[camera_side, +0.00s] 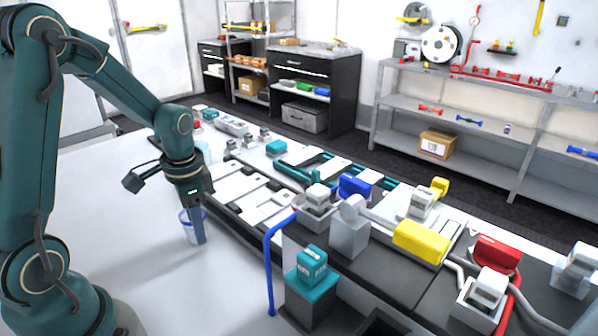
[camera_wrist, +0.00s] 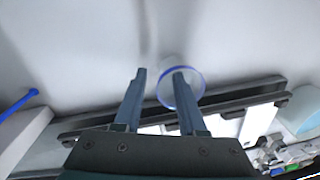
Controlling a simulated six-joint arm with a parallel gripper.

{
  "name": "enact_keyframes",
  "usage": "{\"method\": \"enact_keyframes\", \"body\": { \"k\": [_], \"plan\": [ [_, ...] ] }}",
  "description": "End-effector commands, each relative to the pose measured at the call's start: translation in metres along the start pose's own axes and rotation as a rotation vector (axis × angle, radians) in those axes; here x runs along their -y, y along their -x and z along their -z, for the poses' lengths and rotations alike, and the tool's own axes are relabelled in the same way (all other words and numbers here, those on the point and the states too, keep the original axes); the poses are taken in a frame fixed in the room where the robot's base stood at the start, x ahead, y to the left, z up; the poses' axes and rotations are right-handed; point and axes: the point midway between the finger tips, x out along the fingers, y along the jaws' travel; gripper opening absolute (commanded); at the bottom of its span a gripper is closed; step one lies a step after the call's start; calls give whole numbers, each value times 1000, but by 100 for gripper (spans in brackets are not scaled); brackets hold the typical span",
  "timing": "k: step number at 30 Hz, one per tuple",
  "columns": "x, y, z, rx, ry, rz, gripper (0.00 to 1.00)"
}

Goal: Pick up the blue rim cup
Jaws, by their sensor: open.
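The blue rim cup (camera_side: 185,226) is clear and stands on the white table beside the machine's near edge. My gripper (camera_side: 198,236) is low at the cup, pointing down, and its fingers overlap the cup's right part in the side view. In the wrist view the cup (camera_wrist: 192,92) shows as a pale round shape with a blue rim. There my gripper (camera_wrist: 160,74) is open; the right finger crosses the cup and the left finger lies to the left of it. I cannot tell whether the right finger is inside or above the cup.
The machine's dark rail (camera_wrist: 85,122) runs close beside the cup. A blue hose (camera_side: 268,265) hangs at the machine's front, near a teal block (camera_side: 312,266). The white table (camera_side: 165,285) is clear in front of the cup. A pale, light-blue object (camera_wrist: 303,108) sits beyond the rail.

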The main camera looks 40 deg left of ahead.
Motion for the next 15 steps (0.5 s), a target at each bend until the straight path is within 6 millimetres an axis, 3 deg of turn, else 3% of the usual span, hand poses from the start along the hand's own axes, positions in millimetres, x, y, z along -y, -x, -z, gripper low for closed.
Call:
{"method": "enact_keyframes", "body": {
  "k": [6,14,15],
  "plan": [
    [0,-15,0,1,1,-1,40],
    [0,-16,0,-1,1,0,40],
    [0,-16,0,-1,1,0,25]
  ]
}}
